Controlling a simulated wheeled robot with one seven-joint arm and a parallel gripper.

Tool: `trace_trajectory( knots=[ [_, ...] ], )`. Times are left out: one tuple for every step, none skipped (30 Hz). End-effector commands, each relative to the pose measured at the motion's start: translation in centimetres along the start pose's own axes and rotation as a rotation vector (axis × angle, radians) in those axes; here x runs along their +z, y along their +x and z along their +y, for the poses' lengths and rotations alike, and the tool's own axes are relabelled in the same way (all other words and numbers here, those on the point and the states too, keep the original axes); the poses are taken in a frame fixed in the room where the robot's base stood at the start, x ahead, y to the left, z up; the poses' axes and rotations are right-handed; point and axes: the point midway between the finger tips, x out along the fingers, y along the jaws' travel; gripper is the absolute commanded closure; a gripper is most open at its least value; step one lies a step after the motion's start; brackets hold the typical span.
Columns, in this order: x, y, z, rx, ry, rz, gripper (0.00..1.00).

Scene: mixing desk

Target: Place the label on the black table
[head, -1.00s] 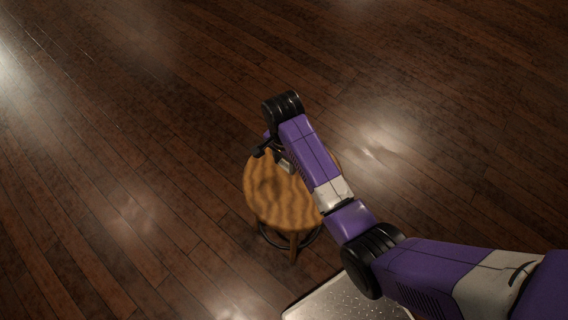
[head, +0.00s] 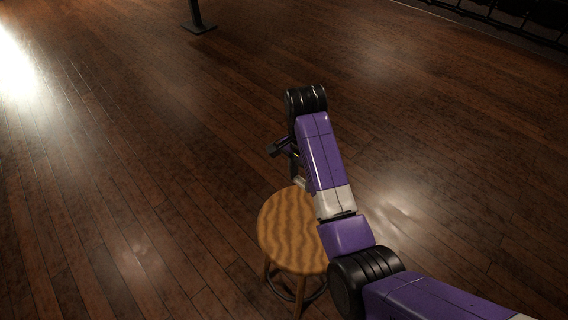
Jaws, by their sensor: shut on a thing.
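My gripper (head: 297,178) is partly hidden behind my purple forearm, above the back edge of the round wooden stool. It is shut on a small pale thing, which I take to be the label (head: 300,184); its face and details are too small to read. The thing seems to be held above the seat, clear of it. No black tabletop is in view. A black post on a flat foot (head: 197,22) stands on the floor at the top; I cannot tell whether it belongs to the black table.
The wooden stool (head: 285,230) stands just in front of me, under my arm. A dark railing-like structure (head: 500,18) runs along the top right. The wooden floor (head: 130,130) between is open, with wide free room to the left and ahead.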

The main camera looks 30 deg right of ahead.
Motion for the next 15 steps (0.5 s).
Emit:
trace_trajectory(
  knots=[
    [-0.12,-0.20,-0.13,0.000,0.001,0.000,1.00],
    [-0.15,-0.27,-0.17,0.000,0.001,0.000,1.00],
    [-0.18,-0.33,-0.21,0.000,0.001,0.000,1.00],
    [-0.20,-0.35,-0.22,0.000,0.000,0.000,1.00],
    [-0.20,-0.36,-0.22,0.000,-0.003,0.000,1.00],
    [-0.20,-0.36,-0.23,0.000,-0.012,0.001,1.00],
    [-0.20,-0.35,-0.23,0.000,-0.024,0.001,1.00],
    [-0.20,-0.35,-0.25,0.000,-0.041,0.002,1.00],
    [-0.20,-0.34,-0.29,0.000,-0.071,0.003,1.00],
    [-0.23,-0.44,-0.38,-0.001,-0.101,0.004,1.00],
    [-0.25,-0.54,-0.47,-0.001,-0.135,0.006,1.00],
    [-0.26,-0.70,-0.59,-0.001,-0.186,0.007,1.00],
    [-0.27,-0.82,-0.67,-0.001,-0.229,0.008,1.00],
    [-0.23,-0.73,-0.66,0.000,-0.276,0.009,1.00],
    [-0.11,-0.44,-0.53,0.000,-0.345,0.011,1.00]
  ],
)
